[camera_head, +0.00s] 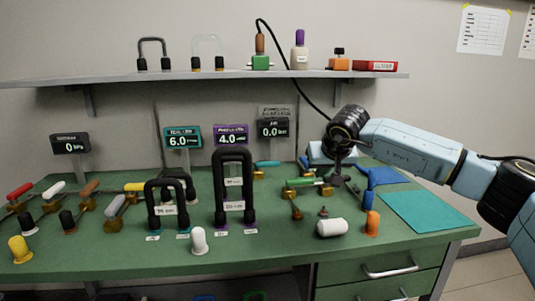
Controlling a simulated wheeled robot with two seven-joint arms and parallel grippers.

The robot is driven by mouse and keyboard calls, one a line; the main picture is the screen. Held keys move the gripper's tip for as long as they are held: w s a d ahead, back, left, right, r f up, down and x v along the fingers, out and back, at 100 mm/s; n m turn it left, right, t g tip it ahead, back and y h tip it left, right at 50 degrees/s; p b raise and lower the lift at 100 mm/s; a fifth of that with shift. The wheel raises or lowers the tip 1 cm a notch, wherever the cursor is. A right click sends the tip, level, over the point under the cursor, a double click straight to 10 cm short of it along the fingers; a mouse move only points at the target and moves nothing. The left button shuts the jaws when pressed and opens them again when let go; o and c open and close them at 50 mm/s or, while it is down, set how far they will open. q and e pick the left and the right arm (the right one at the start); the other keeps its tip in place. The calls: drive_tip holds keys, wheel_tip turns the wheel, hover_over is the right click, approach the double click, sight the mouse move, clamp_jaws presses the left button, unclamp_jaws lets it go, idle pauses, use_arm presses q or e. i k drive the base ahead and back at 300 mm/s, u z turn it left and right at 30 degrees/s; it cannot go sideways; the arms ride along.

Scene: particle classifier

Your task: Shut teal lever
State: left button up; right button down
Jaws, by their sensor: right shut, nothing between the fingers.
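A small lever with a teal handle (267,164) lies at the back of the green bench, on a brass valve body. A green-handled lever (306,182) lies nearer the front, right of it. My right gripper (338,177) points down over the right part of the bench, to the right of both levers. Its fingers are closed and empty, apart from the teal handle. A display with a teal frame (183,138) reads about 6.0. My left gripper is not in view.
Black hose loops (233,190) stand mid-bench, left of the levers. A teal mat (430,211) lies on the right. A shelf (210,76) runs above.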

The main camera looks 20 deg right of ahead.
sight(259, 165)
drive_tip(key=i, duration=1)
